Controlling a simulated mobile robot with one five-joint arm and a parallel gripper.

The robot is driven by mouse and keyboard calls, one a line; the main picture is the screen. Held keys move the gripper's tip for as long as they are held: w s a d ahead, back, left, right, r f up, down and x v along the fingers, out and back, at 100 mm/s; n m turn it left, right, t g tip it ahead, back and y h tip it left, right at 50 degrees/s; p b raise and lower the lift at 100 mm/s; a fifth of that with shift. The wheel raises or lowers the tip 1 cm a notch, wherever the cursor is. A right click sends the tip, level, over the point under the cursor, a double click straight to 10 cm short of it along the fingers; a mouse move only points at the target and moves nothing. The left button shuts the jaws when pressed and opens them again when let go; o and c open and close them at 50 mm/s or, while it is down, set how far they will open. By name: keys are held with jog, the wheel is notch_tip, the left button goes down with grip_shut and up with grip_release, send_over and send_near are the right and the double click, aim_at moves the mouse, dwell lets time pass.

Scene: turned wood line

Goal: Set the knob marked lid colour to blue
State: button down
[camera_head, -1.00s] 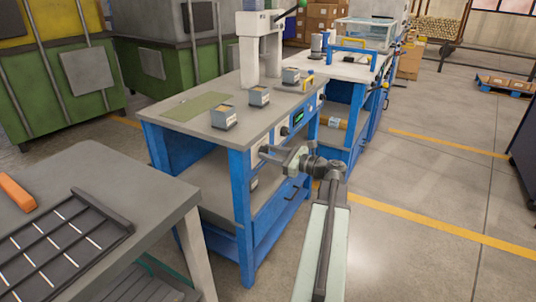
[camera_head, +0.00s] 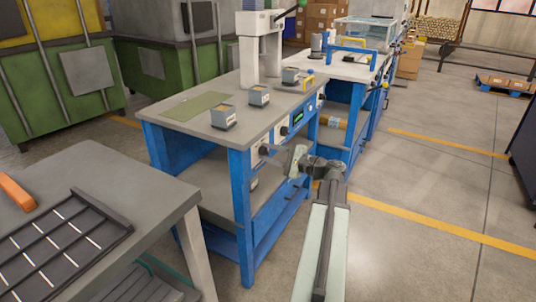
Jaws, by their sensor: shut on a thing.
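The blue-framed workbench (camera_head: 240,195) carries a pale control panel along its front edge. A dark round knob (camera_head: 264,149) sits at the panel's near end, and my gripper (camera_head: 273,152) is shut on it. Its marking and pointer are too small to read, so I cannot tell its setting. Another dark knob (camera_head: 284,131) is farther along the panel, beside a small green display (camera_head: 298,117). My arm reaches in from the lower right, and the gripper's body hides part of the panel and bench front.
Several small grey boxes (camera_head: 223,117) and a green mat (camera_head: 196,107) lie on the benchtop, with a white press (camera_head: 259,50) at its back. A grey table with a dark slotted tray (camera_head: 62,245) stands at lower left.

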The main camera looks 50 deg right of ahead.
jog(key=shift+f+n, duration=0.15)
jog(key=shift+n, duration=0.75)
jog(key=shift+a, duration=0.1)
jog(key=c, duration=1)
grip_release()
jog(key=shift+s, duration=0.1)
jog(key=v, duration=0.8)
